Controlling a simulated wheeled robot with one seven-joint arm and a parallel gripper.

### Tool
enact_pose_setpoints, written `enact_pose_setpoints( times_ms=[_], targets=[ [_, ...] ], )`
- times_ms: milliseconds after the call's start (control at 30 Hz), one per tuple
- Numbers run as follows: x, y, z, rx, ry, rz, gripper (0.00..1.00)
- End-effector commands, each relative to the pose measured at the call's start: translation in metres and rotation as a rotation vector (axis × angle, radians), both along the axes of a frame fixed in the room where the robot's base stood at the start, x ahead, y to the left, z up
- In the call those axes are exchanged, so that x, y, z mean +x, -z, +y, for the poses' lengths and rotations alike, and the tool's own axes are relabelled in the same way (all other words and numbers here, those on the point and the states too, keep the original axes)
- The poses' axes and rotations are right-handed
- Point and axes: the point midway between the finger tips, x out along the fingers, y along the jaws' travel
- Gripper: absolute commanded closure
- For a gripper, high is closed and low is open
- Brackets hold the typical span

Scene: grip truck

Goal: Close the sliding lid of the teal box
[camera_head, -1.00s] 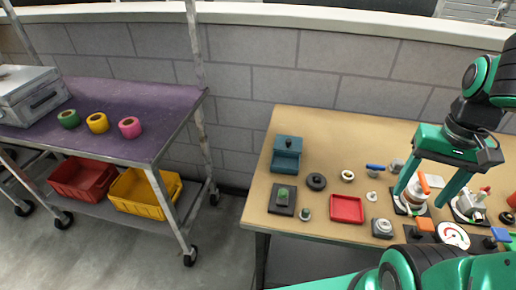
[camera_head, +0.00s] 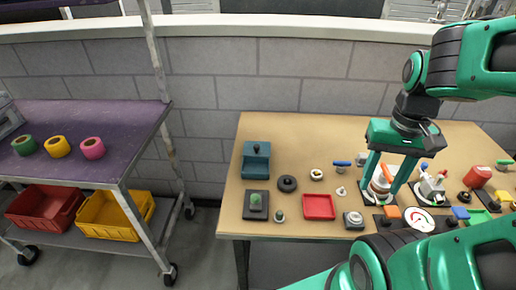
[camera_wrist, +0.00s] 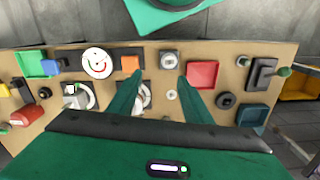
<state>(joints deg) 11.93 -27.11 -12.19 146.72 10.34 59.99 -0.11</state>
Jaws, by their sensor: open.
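The teal box (camera_head: 262,172) stands at the back left of the wooden table. Its lid with a dark knob (camera_head: 256,149) sits over the rear part, and the front part looks open. In the wrist view the box (camera_wrist: 252,115) is at the right, small, and its lid position is hard to tell. My gripper (camera_head: 384,192) is open and empty, pointing down, well to the right of the box. In the wrist view my gripper (camera_wrist: 160,82) has its two green fingers spread apart. An orange-handled device (camera_head: 386,175) shows between the fingers in the head view.
On the table (camera_head: 300,145), a black ring (camera_head: 287,184), a red tray (camera_head: 319,206) and a dark plate with a green knob (camera_head: 256,203) lie near the box. More small devices crowd the right side. A purple-topped cart (camera_head: 95,130) stands at the left, across a gap.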

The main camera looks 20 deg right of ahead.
Motion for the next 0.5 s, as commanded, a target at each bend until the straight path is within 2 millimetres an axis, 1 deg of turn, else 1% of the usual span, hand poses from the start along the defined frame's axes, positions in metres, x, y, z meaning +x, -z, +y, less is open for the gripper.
enact_pose_setpoints(
  times_ms=[33, 67, 100, 167, 200, 267, 300, 333, 367, 400, 467, 500],
  targets=[
    [-0.005, -0.005, 0.0, -0.006, 0.0, -0.017, 0.67],
    [-0.002, -0.006, -0.001, -0.011, -0.001, -0.018, 0.75],
    [0.006, -0.008, -0.002, -0.021, -0.003, -0.021, 0.84],
    [0.024, -0.012, -0.003, -0.043, -0.009, -0.026, 0.98],
    [0.039, -0.014, -0.005, -0.061, -0.011, -0.032, 1.0],
    [0.065, -0.019, -0.004, -0.089, -0.019, -0.046, 1.0],
    [0.085, -0.021, -0.002, -0.107, -0.029, -0.059, 1.0],
    [0.099, -0.023, 0.001, -0.12, -0.034, -0.068, 1.0],
    [0.114, -0.024, 0.005, -0.132, -0.041, -0.08, 1.0],
    [0.133, -0.026, 0.01, -0.145, -0.048, -0.095, 1.0],
    [0.162, -0.027, 0.021, -0.163, -0.061, -0.118, 1.0],
    [0.181, -0.028, 0.03, -0.172, -0.072, -0.136, 1.0]
  ],
)
